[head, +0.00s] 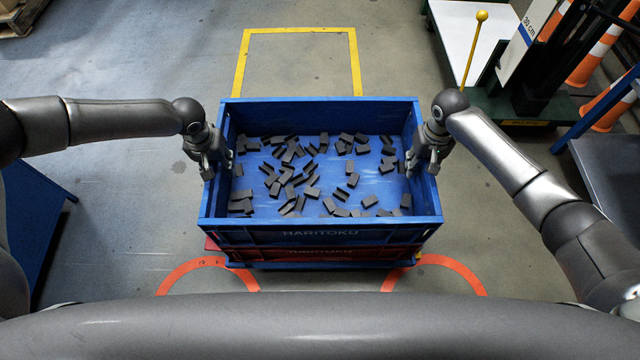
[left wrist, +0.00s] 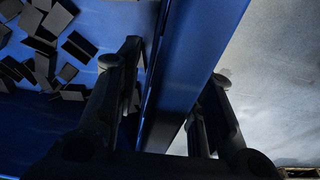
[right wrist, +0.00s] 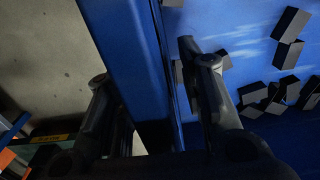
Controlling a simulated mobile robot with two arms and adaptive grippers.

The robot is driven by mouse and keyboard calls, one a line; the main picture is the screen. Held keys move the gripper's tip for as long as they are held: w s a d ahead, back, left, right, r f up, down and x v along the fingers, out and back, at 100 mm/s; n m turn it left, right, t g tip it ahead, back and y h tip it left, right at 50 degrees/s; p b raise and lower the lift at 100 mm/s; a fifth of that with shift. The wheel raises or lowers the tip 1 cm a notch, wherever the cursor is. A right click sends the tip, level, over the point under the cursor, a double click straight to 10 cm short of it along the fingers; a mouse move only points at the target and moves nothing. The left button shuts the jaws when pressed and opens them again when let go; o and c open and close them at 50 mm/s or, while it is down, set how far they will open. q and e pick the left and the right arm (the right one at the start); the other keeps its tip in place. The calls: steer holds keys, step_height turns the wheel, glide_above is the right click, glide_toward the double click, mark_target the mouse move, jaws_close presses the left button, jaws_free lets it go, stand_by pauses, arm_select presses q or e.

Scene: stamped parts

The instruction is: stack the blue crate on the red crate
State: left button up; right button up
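The blue crate (head: 325,236), holding many small dark grey parts, is directly above the red crate (head: 320,254). Only a strip of the red crate's front and its front left corner show below. I cannot tell whether the two crates touch all round. My left gripper (head: 215,160) is shut on the blue crate's left wall, which also shows between its fingers in the left wrist view (left wrist: 182,75). My right gripper (head: 430,155) is shut on the right wall, which also shows in the right wrist view (right wrist: 135,60). One finger is inside and one outside each wall.
A blue base edge (head: 320,265) shows under the red crate. Orange curved markings (head: 450,266) and a yellow outline (head: 297,31) are on the floor. A cart with a yellow-knobbed post (head: 475,50) and orange striped cones (head: 600,50) stand at the right. Floor behind the crates is clear.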

arm_select(q)
steer(key=shift+r, duration=0.15)
steer(key=r, duration=0.3)
steer(key=s+r, duration=0.1)
steer(key=r, duration=0.7)
steer(key=shift+s+r, duration=0.2)
steer(key=shift+r, duration=0.15)
arm_select(e)
steer(key=shift+r, duration=0.25)
step_height(320, 180, up, 12)
steer(key=shift+f, duration=0.25)
